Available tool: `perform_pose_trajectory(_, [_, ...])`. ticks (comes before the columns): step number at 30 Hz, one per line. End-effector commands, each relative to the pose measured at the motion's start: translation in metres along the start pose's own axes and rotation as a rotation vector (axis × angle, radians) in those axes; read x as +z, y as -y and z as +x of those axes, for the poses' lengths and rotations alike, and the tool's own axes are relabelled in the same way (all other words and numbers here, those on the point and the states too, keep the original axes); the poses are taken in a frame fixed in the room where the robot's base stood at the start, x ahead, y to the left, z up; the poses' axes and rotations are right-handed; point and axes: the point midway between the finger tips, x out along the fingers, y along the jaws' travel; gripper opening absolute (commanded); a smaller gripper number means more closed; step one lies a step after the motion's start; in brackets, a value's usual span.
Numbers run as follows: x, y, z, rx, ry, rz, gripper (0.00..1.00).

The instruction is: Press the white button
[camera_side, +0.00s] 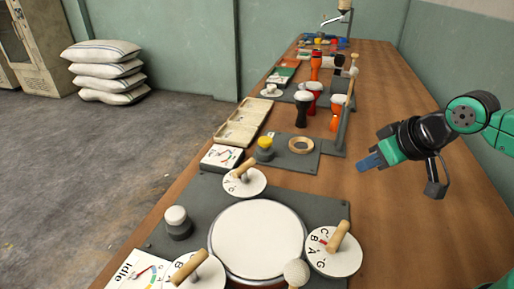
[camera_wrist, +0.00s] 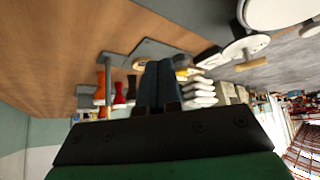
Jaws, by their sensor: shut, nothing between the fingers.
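A white button (camera_side: 176,216) on a dark round base stands on the grey plate at the front left of the table in the side view. It is upright, left of the large white drum disc (camera_side: 258,240). My gripper (camera_side: 368,163) hangs above the right side of the table, well apart from the button, up and to the right of it. Its blue fingers are shut with nothing between them. The closed dark fingers also show in the wrist view (camera_wrist: 160,85). I cannot make out the white button in the wrist view.
White lettered dials with wooden handles (camera_side: 335,250) surround the disc. A yellow button (camera_side: 265,143) and a wooden ring (camera_side: 301,145) sit on a plate farther back. Goblet drums (camera_side: 303,108) and a post stand behind. The wooden table (camera_side: 400,235) is bare at right.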

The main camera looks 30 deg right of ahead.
Motion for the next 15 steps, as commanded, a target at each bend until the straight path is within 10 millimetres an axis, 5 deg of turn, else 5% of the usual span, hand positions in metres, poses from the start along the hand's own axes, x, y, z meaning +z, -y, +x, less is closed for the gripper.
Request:
perform_pose_trajectory(10, [-0.004,0.003,0.0,-0.004,-0.002,-0.018,0.0])
perform_pose_trajectory(15, [-0.029,0.021,0.001,-0.03,-0.02,-0.14,0.0])
